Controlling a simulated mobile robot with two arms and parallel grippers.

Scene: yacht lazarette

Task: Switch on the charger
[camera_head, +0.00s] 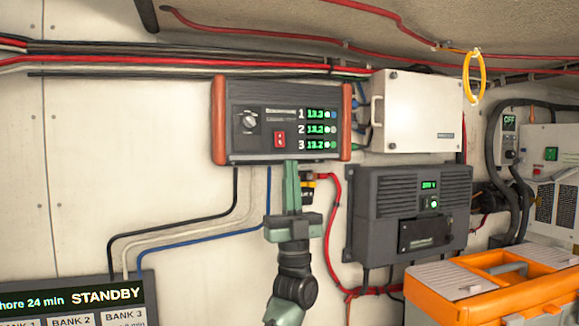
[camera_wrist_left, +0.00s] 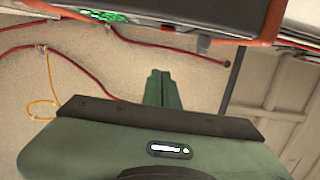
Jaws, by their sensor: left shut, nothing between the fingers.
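The charger (camera_head: 258,108) is a dark box with orange-brown end caps, mounted on the white wall. Its face has a round knob (camera_head: 250,121), a red rocker switch (camera_head: 279,139) and three lit green readouts (camera_head: 317,129) numbered 1 to 3. I cannot tell which way the rocker is tipped. My left gripper (camera_head: 291,164) points up, shut and empty, with its tips at the charger's lower edge, a little below and right of the rocker. I cannot tell whether it touches. The left wrist view shows the shut fingers (camera_wrist_left: 160,88) and part of the charger (camera_wrist_left: 185,17) above.
A display panel (camera_head: 75,295) at lower left reads STANDBY. Right of the charger are a white box (camera_head: 415,110) and a dark unit with a green readout (camera_head: 405,195). An orange toolbox (camera_head: 440,292) stands at lower right. Cables run below the charger; a yellow loop (camera_head: 474,75) hangs above right.

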